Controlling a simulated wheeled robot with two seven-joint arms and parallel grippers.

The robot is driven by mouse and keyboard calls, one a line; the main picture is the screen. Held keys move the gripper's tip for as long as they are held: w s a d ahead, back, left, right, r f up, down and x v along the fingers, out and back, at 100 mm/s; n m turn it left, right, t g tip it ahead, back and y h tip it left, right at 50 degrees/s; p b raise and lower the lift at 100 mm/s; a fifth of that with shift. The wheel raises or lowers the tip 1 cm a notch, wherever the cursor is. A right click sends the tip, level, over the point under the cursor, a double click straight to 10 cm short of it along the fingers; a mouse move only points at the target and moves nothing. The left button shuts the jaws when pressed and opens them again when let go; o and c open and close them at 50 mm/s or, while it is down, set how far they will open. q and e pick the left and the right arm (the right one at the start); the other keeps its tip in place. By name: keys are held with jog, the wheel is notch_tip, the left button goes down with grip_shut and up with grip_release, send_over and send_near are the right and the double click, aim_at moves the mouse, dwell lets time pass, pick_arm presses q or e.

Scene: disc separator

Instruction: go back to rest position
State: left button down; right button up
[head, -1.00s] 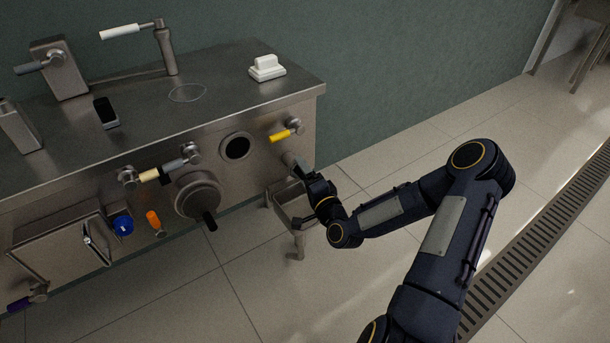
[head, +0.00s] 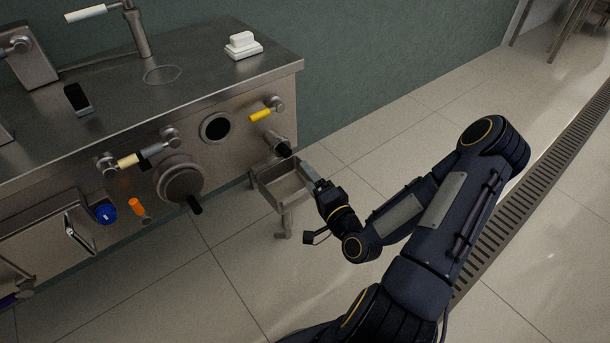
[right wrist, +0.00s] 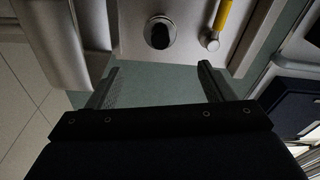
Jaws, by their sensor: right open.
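My right gripper (head: 313,180) is in front of the right end of the steel separator bench (head: 105,125), just right of a small steel trough (head: 285,187). In the right wrist view its two fingers (right wrist: 160,88) stand wide apart with nothing between them. That view also shows the dark outlet pipe (right wrist: 160,33) and the yellow-handled valve (right wrist: 222,18) beyond the fingers. In the head view the yellow handle (head: 260,115) sits above the outlet pipe (head: 278,144). My left gripper is not in view.
The bench front carries a round port (head: 215,127), a cream-handled valve (head: 128,160), a round steel cover with a black handle (head: 181,182), a blue knob (head: 105,212) and an orange handle (head: 135,206). The tiled floor (head: 400,125) right of the bench is free.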

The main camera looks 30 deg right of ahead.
jog(key=shift+s, duration=0.2)
jog(key=s+a+r+n+g+y, duration=0.2)
jog(key=s+a+r+n+g, duration=0.45)
jog(key=s, duration=0.35)
jog(key=s+a+r+n+g+y, duration=0.3)
jog(key=s+a+r+n+g, duration=0.25)
jog(key=s+n, duration=0.3)
notch_tip(320, 180, up, 28)
jog(key=p, duration=2.8)
jog(key=shift+s+d+f+g+h, duration=0.2)
jog(key=shift+s+d+g+h, duration=0.05)
jog(key=shift+s+g+h, duration=0.05)
